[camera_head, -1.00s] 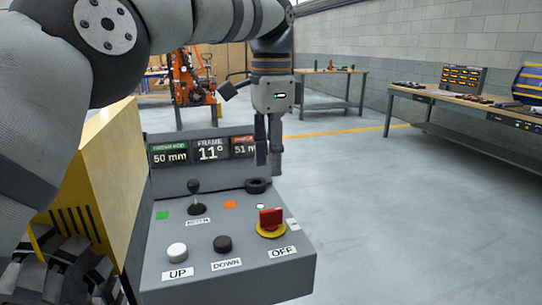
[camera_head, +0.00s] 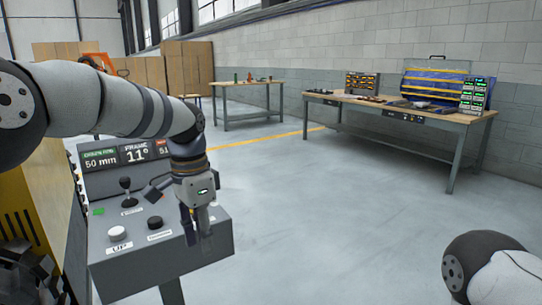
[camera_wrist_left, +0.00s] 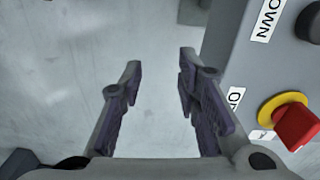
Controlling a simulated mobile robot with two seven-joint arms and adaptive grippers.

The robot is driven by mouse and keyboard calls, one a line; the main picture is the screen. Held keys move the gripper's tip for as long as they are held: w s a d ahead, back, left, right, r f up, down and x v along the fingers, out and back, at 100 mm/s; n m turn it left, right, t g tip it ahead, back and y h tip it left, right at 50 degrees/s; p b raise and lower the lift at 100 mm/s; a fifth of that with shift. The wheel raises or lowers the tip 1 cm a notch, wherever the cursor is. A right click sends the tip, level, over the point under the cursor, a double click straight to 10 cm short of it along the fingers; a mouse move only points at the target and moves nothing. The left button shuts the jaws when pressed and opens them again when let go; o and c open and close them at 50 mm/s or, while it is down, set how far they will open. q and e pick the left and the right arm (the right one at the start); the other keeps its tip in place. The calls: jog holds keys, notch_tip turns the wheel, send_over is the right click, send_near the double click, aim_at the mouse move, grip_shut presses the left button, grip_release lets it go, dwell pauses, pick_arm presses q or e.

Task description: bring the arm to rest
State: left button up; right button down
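My left gripper (camera_head: 197,232) hangs in front of the right end of a grey control panel (camera_head: 135,262) in the head view. In the left wrist view its two fingers (camera_wrist_left: 160,88) are apart with only grey floor between them, so it is open and empty. A red knob on a yellow base (camera_wrist_left: 293,122) lies to the right of the fingers there, apart from them. In the head view that knob is hidden behind the gripper. Part of my right arm (camera_head: 490,270) shows at the lower right; its gripper is out of the picture.
The panel has a white button (camera_head: 117,233), a black button (camera_head: 155,222), a black lever (camera_head: 126,188) and a display (camera_head: 132,153). A long workbench (camera_head: 400,112) stands along the wall, a smaller table (camera_head: 246,85) further back. Open floor lies between.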

pick_arm(q)
jog(key=s+f+n, duration=0.2)
jog(key=s+f, duration=0.2)
jog(key=f, duration=1.2)
jog(key=s+a+f+n+g+h, duration=0.1)
jog(key=s+a+f+n, duration=0.15)
jog(key=s+f, duration=0.9)
jog(key=s+a+f+n, duration=0.1)
jog(key=s+a+n, duration=0.2)
jog(key=s, duration=1)
jog(key=s+a+f+n+y, duration=0.1)
jog(key=s+a+n, duration=0.2)
jog(key=s, duration=1.1)
jog(key=shift+s+a+f+g, duration=0.25)
jog(key=shift+s+f+g, duration=0.05)
jog(key=shift+f+g, duration=0.1)
